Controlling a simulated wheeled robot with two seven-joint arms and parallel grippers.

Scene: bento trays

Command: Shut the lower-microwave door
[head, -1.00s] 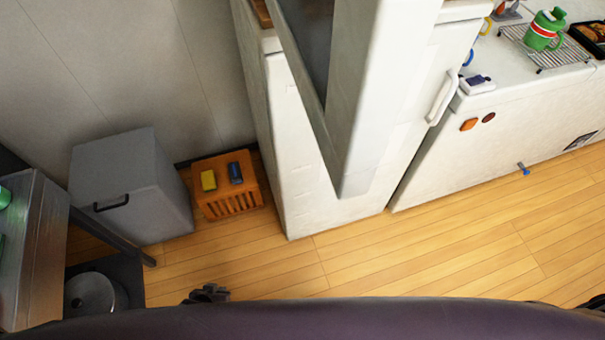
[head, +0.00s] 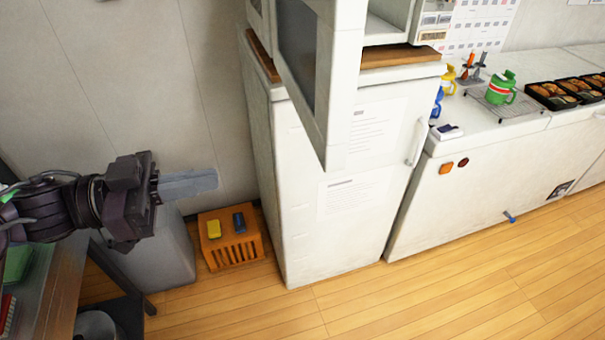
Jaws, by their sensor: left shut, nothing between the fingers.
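The lower-microwave door (head: 343,85) stands open, swung out toward me in front of the white fridge. Its dark window faces left. Part of the microwave's open, light cavity (head: 390,14) shows at the top, on a wooden board above the fridge. My left gripper (head: 215,181) is shut and empty, pointing right, left of the door and apart from it, in front of the grey wall. My right gripper is not in view.
The white fridge (head: 300,200) stands below the microwave. An orange crate (head: 232,254) with a yellow and a dark item on top is on the floor at left, beside a grey bin (head: 165,265). A counter (head: 440,205) lies right. Wooden floor in front is clear.

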